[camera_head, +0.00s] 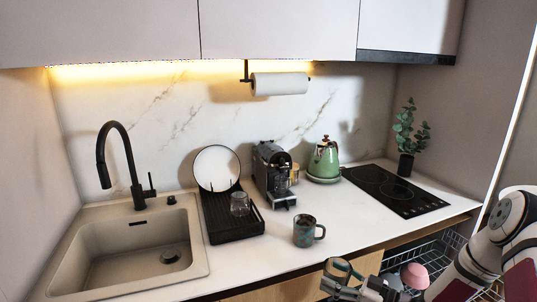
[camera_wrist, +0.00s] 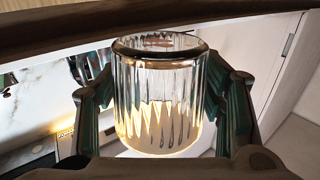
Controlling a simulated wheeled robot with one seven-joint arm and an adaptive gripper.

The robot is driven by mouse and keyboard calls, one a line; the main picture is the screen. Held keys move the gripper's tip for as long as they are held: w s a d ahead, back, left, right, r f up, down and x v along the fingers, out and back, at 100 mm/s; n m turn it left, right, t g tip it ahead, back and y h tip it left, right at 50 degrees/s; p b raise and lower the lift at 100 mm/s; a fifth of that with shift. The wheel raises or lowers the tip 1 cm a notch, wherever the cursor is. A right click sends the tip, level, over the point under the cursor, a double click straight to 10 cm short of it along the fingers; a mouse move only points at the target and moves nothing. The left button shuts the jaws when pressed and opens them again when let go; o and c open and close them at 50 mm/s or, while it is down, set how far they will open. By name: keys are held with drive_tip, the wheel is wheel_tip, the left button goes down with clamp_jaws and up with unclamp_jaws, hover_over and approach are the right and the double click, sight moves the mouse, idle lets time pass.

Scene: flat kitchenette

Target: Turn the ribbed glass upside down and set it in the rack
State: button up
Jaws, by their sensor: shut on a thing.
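My gripper (camera_head: 345,272) is low at the front of the counter, right of the mug. In the wrist view, its two green-padded fingers (camera_wrist: 160,100) are shut on the sides of the clear ribbed glass (camera_wrist: 158,120). A rounded dark-edged ring of the glass is at the top of that view; I cannot tell for sure which way up it is. In the head view the glass is small and partly hidden by the gripper. The black rack (camera_head: 236,230) stands on the counter right of the sink. A white plate (camera_head: 216,168) leans at its back, and another clear glass (camera_head: 239,204) stands in it.
A dark mug (camera_head: 306,231) stands between the rack and my gripper. A coffee machine (camera_head: 272,172) and green kettle (camera_head: 324,160) are behind. The sink (camera_head: 130,250) with black tap (camera_head: 125,165) is left. An open wire basket (camera_head: 430,255) with a pink bowl (camera_head: 414,275) is lower right.

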drive_tip(key=shift+n, duration=0.5)
drive_tip(key=n+p, duration=0.2)
drive_tip(key=n, duration=0.2)
drive_tip(key=shift+r+n, duration=0.1)
drive_tip(key=shift+n, duration=0.3)
drive_tip(key=n+p, duration=0.1)
drive_tip(key=n, duration=0.2)
drive_tip(key=shift+n, duration=0.4)
drive_tip(key=n+p, duration=0.2)
drive_tip(key=n, duration=0.1)
drive_tip(key=shift+s+n, duration=0.1)
drive_tip(key=shift+n, duration=0.3)
drive_tip(key=n+p, duration=0.2)
drive_tip(key=n, duration=0.2)
drive_tip(key=shift+n, duration=0.4)
